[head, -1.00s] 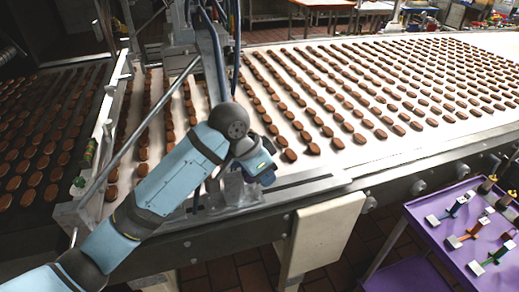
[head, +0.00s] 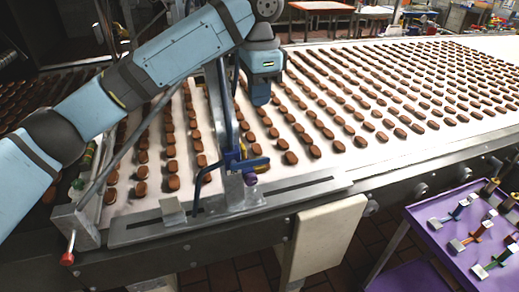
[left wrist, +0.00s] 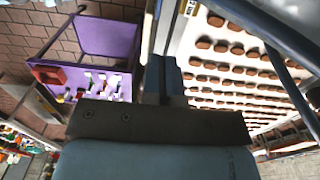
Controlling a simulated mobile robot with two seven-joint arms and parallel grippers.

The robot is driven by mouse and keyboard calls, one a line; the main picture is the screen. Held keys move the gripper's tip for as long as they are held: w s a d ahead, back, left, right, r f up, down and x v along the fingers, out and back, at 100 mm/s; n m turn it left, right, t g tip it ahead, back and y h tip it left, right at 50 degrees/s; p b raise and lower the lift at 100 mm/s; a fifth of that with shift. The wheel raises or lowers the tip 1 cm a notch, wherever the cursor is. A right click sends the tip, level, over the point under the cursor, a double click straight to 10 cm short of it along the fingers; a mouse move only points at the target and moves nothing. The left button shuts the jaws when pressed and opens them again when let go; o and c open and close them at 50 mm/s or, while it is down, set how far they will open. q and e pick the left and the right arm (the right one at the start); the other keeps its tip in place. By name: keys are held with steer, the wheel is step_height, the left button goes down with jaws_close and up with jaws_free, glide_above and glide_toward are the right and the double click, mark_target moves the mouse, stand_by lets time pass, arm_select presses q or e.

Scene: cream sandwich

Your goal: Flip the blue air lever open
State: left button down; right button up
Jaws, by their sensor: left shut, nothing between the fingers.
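A blue lever (head: 197,190) sits on the metal fixture at the conveyor's near edge. Its bent handle hangs down to the left of a blue bracket (head: 236,161), with a purple knob (head: 250,179) to the right. My left gripper (head: 260,99) is above and slightly right of the lever, pointing down over the belt, apart from it. Its dark blue fingers are shut and empty; they also show in the left wrist view (left wrist: 164,75). I cannot make out the lever clearly in the left wrist view. My right gripper is not in view.
Rows of brown biscuits lie on the white conveyor (head: 350,150). A slanted metal rod and a red knob (head: 67,258) are left of the fixture. A purple cart (head: 440,238) with small tools stands at the right. Hoses rise behind the fixture.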

mark_target(250, 161)
arm_select(q)
steer(key=shift+f, duration=0.1)
step_height(250, 161, down, 14)
steer(key=shift+r+p, duration=0.1)
steer(key=shift+p, duration=0.55)
steer(key=shift+w, duration=0.1)
